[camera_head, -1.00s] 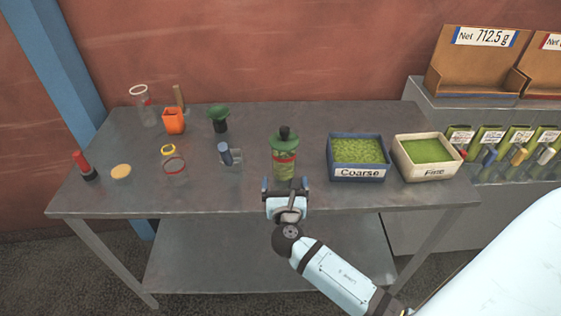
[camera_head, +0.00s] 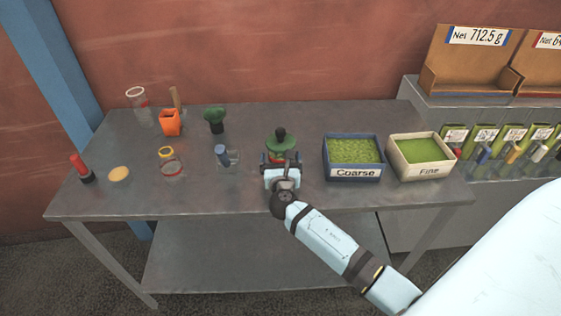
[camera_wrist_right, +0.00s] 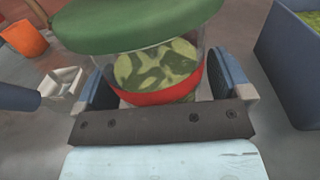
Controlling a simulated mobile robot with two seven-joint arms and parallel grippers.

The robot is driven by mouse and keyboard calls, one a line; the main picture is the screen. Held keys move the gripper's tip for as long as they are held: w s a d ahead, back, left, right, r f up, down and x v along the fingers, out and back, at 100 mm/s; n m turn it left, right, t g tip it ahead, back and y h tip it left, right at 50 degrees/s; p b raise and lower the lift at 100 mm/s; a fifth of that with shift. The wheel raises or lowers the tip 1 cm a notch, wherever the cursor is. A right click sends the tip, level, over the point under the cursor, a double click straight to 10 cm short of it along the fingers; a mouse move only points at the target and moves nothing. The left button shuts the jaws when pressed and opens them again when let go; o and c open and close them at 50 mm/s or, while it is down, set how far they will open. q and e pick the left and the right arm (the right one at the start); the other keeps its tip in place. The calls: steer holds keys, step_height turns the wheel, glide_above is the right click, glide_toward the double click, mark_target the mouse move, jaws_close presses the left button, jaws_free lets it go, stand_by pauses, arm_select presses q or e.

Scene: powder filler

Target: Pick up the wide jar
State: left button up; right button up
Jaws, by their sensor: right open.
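The wide jar is clear with a red band (camera_wrist_right: 160,95) and green flakes inside. It stands upright on the table, and a green top (camera_head: 282,142) with a black knob sits on it. My right gripper (camera_head: 280,158) is at the jar's near side and hides its lower body in the head view. In the right wrist view the open blue-padded fingers (camera_wrist_right: 165,80) stand on either side of the jar around the level of the red band. Small gaps seem to show beside the jar. My left gripper is out of view.
A blue tray labelled Coarse (camera_head: 352,173) and a white tray labelled Fine (camera_head: 428,171) stand right of the jar. A small holder with a blue-grey cylinder (camera_head: 222,155) stands to the left. A green funnel-like piece (camera_head: 214,115) and an orange cup (camera_head: 169,122) stand farther back.

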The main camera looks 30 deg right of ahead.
steer(key=c, duration=1)
steer(key=shift+r, duration=0.15)
